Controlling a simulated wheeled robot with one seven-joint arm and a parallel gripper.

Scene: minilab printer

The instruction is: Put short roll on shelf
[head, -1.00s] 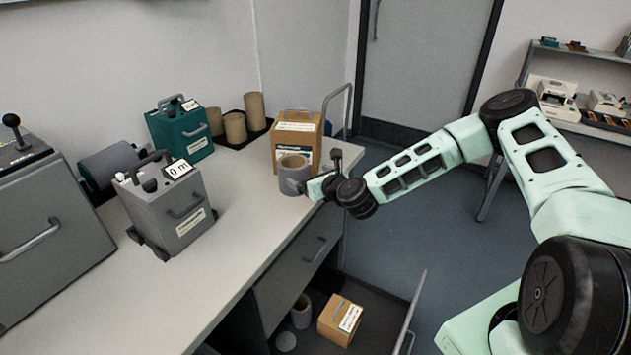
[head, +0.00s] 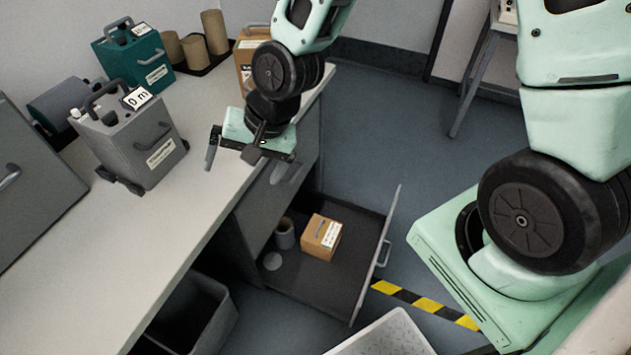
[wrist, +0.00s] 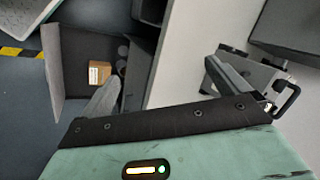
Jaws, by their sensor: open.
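A short grey roll (head: 285,232) stands in the open drawer (head: 335,285), beside a cardboard box (head: 321,236). My gripper (head: 232,153) is open and empty over the counter's front edge, above and left of the drawer. In the wrist view my open fingers (wrist: 165,85) are spread, with the counter edge between them. The drawer's box (wrist: 99,73) and the partly covered dark grey roll (wrist: 122,66) lie beyond the left finger. Only a leg of the side shelf (head: 472,85) shows; its boards are mostly out of view.
A grey machine (head: 135,138), a teal machine (head: 135,58) and brown rolls (head: 214,32) stand on the counter (head: 200,195). Another cardboard box (head: 247,60) is partly behind my arm. A grey bin (head: 205,325) and a pale tray (head: 385,335) are below.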

